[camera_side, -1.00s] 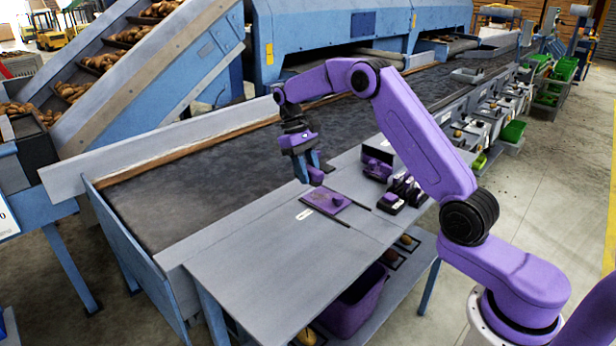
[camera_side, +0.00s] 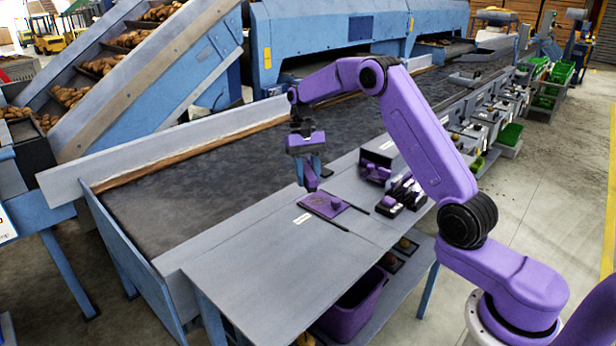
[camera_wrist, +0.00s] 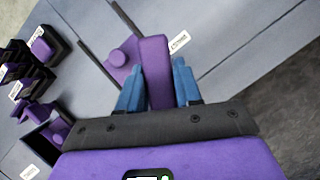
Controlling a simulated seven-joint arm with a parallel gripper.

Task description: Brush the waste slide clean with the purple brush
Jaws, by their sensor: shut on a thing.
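The purple brush (camera_side: 311,182) is held between the blue fingers of my gripper (camera_side: 308,168), hanging down just above the far end of the waste slide. In the wrist view the brush (camera_wrist: 155,72) stands between the two fingers (camera_wrist: 157,88).
A black-and-purple holder (camera_side: 378,164) and dark fixtures with purple parts (camera_side: 402,194) stand right of the slide. A dark conveyor belt (camera_side: 220,185) runs behind the table. The grey tabletop (camera_side: 265,262) in front is clear. A purple bin (camera_side: 352,305) sits below.

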